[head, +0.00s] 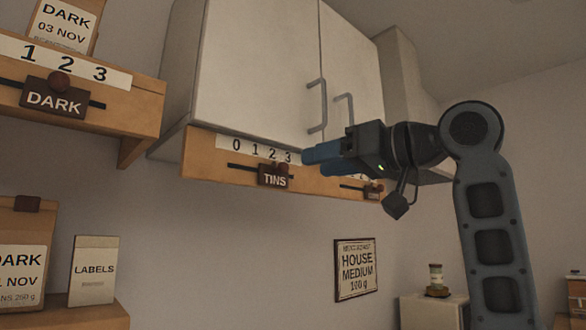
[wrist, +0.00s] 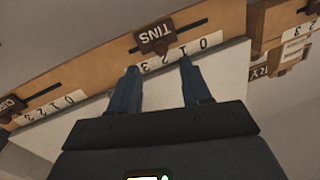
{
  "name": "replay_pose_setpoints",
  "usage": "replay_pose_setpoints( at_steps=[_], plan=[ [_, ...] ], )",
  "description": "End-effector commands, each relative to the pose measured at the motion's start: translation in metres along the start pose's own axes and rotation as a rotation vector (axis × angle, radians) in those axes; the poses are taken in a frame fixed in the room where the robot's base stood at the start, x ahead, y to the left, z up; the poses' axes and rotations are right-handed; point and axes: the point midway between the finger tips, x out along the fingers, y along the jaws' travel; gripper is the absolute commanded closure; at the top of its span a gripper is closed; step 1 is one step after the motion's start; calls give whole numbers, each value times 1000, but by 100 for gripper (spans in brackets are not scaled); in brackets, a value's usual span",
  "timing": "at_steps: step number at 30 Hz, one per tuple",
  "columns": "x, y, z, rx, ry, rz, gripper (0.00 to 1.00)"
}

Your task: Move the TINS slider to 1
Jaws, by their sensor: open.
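The dark brown TINS slider (head: 275,178) sits on a slot in the wooden rail under the white cupboard, with a round knob (head: 284,168) on it. The scale above reads 0 to 3, and the slider appears to be at about 2. In the wrist view the TINS slider (wrist: 154,37) shows upside down, ahead of the fingertips. My gripper (head: 312,160) is open, its blue fingers right of the slider in the head view, near the 3. The wrist view shows my gripper (wrist: 158,68) with empty jaws, apart from the slider.
Another slider (head: 372,191) is right of TINS on the same rail, partly hidden by my gripper. The DARK slider (head: 54,98) is on a separate shelf at left. The cupboard (head: 255,70) with two handles is above the rail. The wall below is clear around a HOUSE MEDIUM sign (head: 356,269).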

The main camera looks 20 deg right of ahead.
Motion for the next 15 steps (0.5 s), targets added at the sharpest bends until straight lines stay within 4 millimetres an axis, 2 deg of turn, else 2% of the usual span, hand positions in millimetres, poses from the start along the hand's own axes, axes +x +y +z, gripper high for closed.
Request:
replay_pose_setpoints(
  at_steps=[5,15],
  plan=[
    [8,-2,-4,-5,-6,-2,52],
    [58,-2,-5,-4,-6,-1,52]
  ],
)
